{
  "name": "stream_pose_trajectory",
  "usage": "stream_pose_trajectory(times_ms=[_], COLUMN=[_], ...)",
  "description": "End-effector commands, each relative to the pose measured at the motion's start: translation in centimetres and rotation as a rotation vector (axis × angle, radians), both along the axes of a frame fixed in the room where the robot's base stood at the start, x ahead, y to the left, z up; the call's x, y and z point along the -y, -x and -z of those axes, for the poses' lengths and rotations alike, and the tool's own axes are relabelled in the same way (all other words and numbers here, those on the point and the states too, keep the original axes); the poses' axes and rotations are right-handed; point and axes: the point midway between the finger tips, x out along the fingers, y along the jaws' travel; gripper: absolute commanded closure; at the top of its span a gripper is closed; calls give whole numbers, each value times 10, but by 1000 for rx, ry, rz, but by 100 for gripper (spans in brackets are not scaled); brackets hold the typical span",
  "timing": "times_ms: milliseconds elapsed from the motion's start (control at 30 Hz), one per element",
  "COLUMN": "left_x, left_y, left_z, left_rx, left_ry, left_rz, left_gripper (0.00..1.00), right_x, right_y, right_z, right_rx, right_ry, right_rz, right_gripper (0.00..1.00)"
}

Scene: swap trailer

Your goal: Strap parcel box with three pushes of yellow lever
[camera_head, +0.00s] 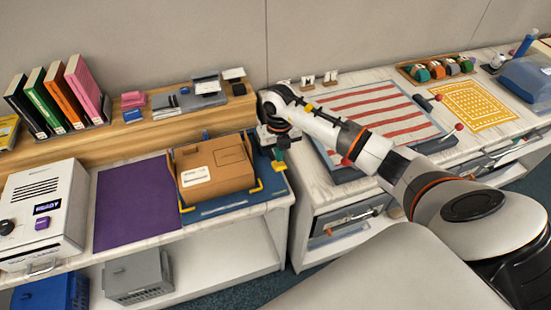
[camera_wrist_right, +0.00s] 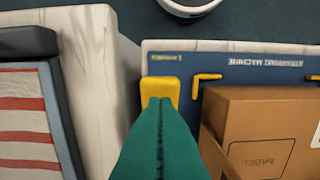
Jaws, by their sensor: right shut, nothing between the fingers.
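The brown parcel box (camera_head: 215,165) sits on the blue strapping machine (camera_head: 228,206), between yellow corner brackets. In the right wrist view the box (camera_wrist_right: 262,140) is at the lower right and the machine's blue plate (camera_wrist_right: 235,60) is behind it. The yellow lever (camera_wrist_right: 160,86) stands at the machine's side edge, beside the box. My right gripper (camera_head: 280,158) is at the machine's right side. Its green fingers (camera_wrist_right: 160,105) are shut and empty, with their tips over or against the lever; I cannot tell whether they touch. My left gripper is not in view.
A purple mat (camera_head: 135,203) and a white machine with a READY display (camera_head: 40,215) lie left of the box. A wooden shelf (camera_head: 150,130) with books and stationery runs behind. Right of my gripper, a second counter holds a red-striped mat (camera_head: 375,112).

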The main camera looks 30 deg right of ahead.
Motion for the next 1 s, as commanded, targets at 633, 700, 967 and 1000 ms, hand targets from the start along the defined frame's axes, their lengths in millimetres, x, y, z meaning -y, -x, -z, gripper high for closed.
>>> stream_pose_trajectory(times_ms=[633, 700, 967, 1000], left_x=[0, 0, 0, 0], left_y=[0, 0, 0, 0], left_z=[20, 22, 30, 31], left_rx=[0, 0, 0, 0], left_ry=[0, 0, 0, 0], left_rz=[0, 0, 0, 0], left_gripper=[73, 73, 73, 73], right_x=[0, 0, 0, 0], right_y=[0, 0, 0, 0], right_z=[24, 27, 38, 39], right_rx=[1, 1, 0, 0], right_ry=[0, 0, 1, 1], right_rz=[0, 0, 0, 0], right_gripper=[100, 100, 100, 100])
